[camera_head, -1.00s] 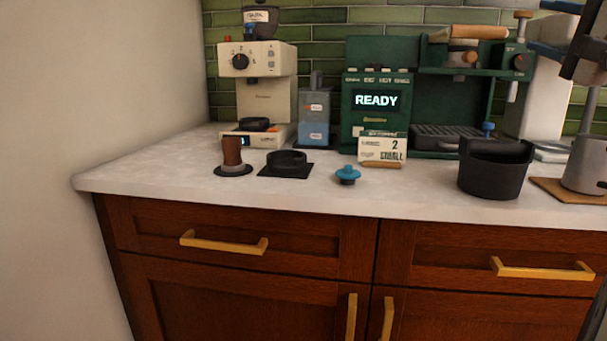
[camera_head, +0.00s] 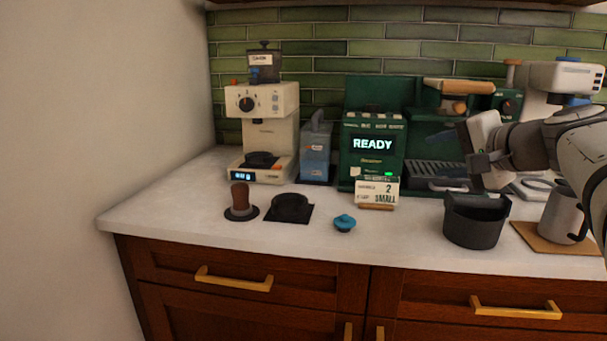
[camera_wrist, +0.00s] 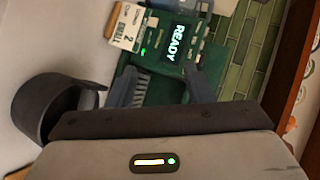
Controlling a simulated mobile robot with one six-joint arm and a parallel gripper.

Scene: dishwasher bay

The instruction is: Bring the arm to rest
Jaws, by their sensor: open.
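My arm reaches in from the right in the head view. My gripper (camera_head: 479,160) is open, above and behind the black knock bin (camera_head: 474,222) and in front of the green espresso machine (camera_head: 374,125). In the wrist view, two grey fingers stand apart, with my gripper (camera_wrist: 163,88) showing nothing held between them. The espresso machine's READY screen (camera_wrist: 176,42) and the black bin (camera_wrist: 45,110) also show there, seen at a tilt.
A cream grinder (camera_head: 262,130), a tamper (camera_head: 240,200), a black ring (camera_head: 290,207), a blue-topped tool (camera_head: 344,222) and a "2 SMALL" card (camera_head: 377,191) stand on the white counter (camera_head: 180,205). A metal jug (camera_head: 562,215) stands at right. The counter's left front is clear.

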